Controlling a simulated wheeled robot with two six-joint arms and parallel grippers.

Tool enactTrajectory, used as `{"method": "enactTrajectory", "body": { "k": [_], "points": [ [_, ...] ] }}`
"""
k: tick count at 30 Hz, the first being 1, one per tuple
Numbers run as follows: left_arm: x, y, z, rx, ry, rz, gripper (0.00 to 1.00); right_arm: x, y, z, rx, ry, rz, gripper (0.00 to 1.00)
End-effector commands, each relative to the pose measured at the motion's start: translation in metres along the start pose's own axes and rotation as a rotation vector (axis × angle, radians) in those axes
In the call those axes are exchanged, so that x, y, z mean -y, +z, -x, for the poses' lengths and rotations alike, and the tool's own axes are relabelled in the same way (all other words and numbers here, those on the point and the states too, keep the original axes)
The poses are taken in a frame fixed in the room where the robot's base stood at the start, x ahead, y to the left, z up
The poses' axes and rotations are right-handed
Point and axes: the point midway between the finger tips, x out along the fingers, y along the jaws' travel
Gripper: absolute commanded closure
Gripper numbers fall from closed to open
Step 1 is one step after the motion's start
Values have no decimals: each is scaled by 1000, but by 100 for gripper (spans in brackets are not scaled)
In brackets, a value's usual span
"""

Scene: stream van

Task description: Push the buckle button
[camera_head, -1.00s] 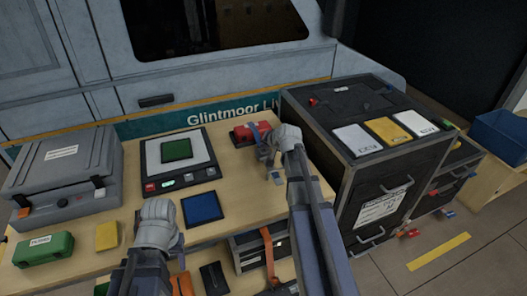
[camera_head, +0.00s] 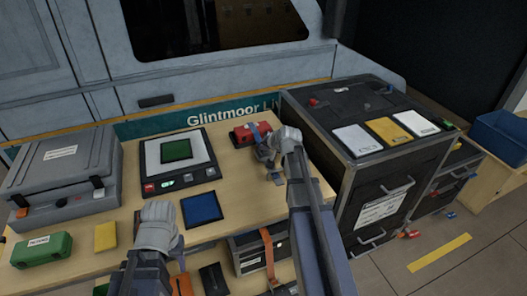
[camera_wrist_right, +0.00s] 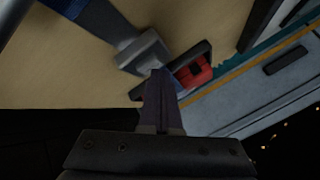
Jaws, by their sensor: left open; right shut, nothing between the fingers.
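A red block with dark parts (camera_head: 250,131) lies near the back edge of the table, and a blue strap runs beside it. The right wrist view shows red and dark parts (camera_wrist_right: 193,72) beside a grey buckle piece (camera_wrist_right: 144,53) on the blue strap (camera_wrist_right: 98,16). My right gripper (camera_head: 272,168) is shut and empty. Its fingertips (camera_wrist_right: 158,76) overlap the edge of the grey piece in the picture. I cannot tell whether they touch it, and they partly hide the area beneath. No button press can be made out. My left gripper (camera_head: 158,207) is open and empty at the table's front.
A grey case (camera_head: 65,170), a device with a green pad (camera_head: 177,150), a blue pad (camera_head: 202,208), a yellow block (camera_head: 106,236) and a green box (camera_head: 42,249) are on the table. A tall black case (camera_head: 380,190) stands close right of my right arm.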

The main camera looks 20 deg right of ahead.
Motion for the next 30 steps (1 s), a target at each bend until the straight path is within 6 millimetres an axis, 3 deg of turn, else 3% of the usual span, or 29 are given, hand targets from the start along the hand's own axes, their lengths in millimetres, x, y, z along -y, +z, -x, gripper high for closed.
{"method": "enactTrajectory", "body": {
  "k": [14, 30],
  "points": [
    [0, 0, -2, 0, 0, 0, 50, -1, 1, -1, 1, 0, 0, 100],
    [2, 1, 17, 0, 0, 0, 50, 9, -8, 12, 1, 0, 0, 100]
  ]
}}
